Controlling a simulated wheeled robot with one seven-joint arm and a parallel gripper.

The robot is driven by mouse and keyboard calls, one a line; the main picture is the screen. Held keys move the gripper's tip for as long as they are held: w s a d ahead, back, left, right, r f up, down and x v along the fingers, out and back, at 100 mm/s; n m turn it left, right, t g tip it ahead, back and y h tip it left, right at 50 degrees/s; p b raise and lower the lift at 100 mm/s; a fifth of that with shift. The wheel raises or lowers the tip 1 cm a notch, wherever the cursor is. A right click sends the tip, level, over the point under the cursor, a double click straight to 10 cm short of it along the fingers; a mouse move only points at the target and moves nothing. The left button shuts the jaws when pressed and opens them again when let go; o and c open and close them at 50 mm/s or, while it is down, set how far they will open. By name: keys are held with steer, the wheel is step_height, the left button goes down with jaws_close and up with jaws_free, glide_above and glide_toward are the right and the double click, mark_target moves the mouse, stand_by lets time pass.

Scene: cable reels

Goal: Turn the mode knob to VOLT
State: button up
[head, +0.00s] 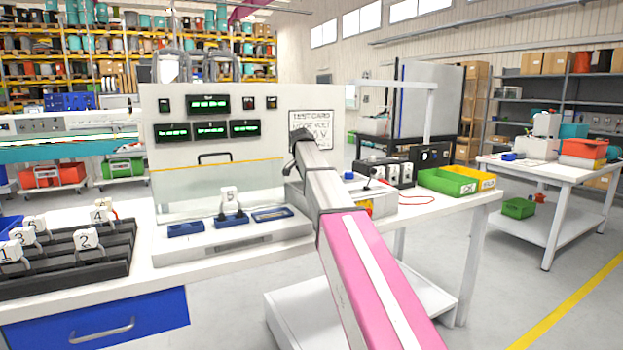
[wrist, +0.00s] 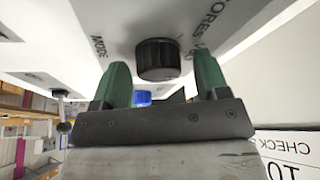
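The black ribbed mode knob (wrist: 157,60) sits on a white panel in the wrist view. The word MODE (wrist: 99,46) is printed to its left, and CORES (wrist: 214,18) and a partly hidden word starting with VO are to its right. I cannot tell which mark the knob points at. My gripper (wrist: 160,65) is open, its green fingers on either side of the knob with a small gap at each side. In the head view my arm hides the knob and the fingers. A test card (head: 311,128) with partly covered text is on the upright panel.
The white test station (head: 180,245) holds a block marked 5 (head: 230,196) among blue fixtures. A rack (head: 70,262) with numbered blocks stands left. Green and yellow bins (head: 447,182) are right of my arm. A blue button (wrist: 142,97) shows beyond the knob in the wrist view.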

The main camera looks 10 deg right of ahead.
steer(key=v, duration=1)
steer(key=shift+r, duration=0.4)
steer(key=shift+a, duration=0.1)
